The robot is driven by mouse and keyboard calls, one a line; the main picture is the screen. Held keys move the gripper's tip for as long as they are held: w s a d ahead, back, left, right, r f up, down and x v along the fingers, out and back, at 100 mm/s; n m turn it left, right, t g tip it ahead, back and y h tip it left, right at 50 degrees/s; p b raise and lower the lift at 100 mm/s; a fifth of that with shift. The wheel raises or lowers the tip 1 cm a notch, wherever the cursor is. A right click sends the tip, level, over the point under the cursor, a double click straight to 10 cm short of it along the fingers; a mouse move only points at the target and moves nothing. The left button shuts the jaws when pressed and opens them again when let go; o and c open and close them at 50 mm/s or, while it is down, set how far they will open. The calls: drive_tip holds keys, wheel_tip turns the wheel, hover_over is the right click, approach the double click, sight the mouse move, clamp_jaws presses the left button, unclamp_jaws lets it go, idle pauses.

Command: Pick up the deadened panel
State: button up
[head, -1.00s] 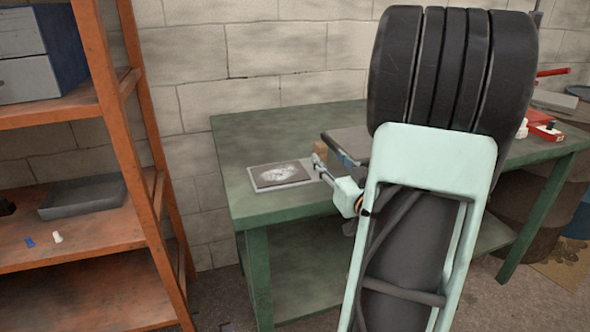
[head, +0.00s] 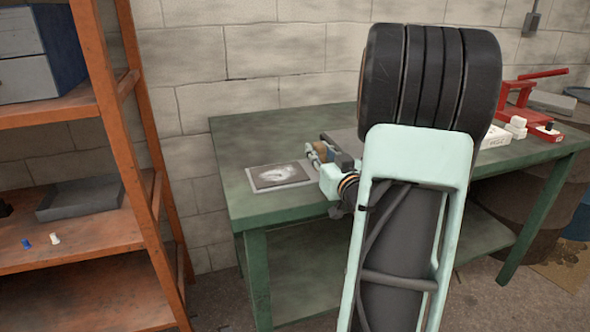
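A thin flat panel (head: 259,181) lies on the green bench near its left end. It has a light grey border and a dark sheet with a whitish patch on top; it looks like the deadened panel. My gripper (head: 322,152) is just right of the panel, low over the bench, its fingers apart. A small brown block shows between or behind the fingers; I cannot tell whether they touch it. The panel's right edge is close to the gripper, and contact cannot be made out. My arm hides the middle of the bench.
The green bench (head: 235,140) is clear left of and behind the panel. A dark flat plate lies partly hidden behind my gripper. A red tool (head: 518,100) and white boxes (head: 495,138) stand at the right. An orange shelf (head: 135,120) with a grey tray (head: 80,200) is at the left.

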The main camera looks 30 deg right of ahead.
clamp_jaws()
drive_tip(key=shift+r, duration=0.15)
